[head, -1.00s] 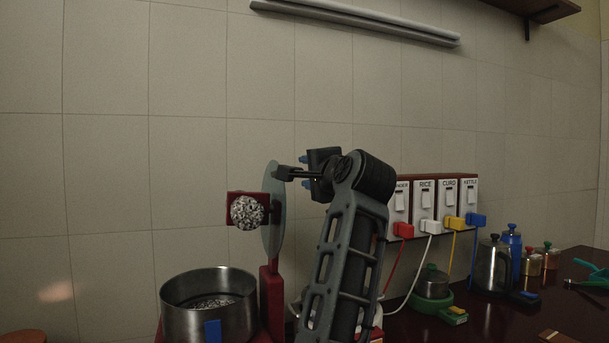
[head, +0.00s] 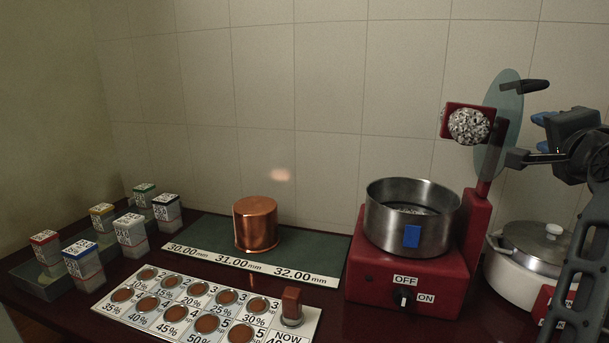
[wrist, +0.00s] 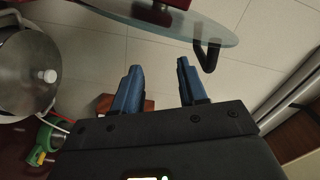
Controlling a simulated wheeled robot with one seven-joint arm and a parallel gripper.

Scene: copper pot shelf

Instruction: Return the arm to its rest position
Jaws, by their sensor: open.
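My gripper (head: 542,132) is at the right of the head view, with its blue fingers apart and nothing between them. It is beside the tilted-up round glass lid (head: 503,118), on its right side, and appears apart from it. The lid's black handle (head: 532,86) shows just above the fingers. In the wrist view the two fingers (wrist: 158,70) are open and empty, with the glass lid edge (wrist: 160,30) and dark handle (wrist: 207,55) ahead of them. My arm links run down the right edge of the head view.
A red machine (head: 410,283) with a steel bowl (head: 385,215) stands below the lid. A lidded white pot (head: 505,280) is right of it, partly behind my arm. A copper pot (head: 256,225) stands on a green mat (head: 215,228). Labelled containers (head: 130,230) and a disc board (head: 105,305) are left.

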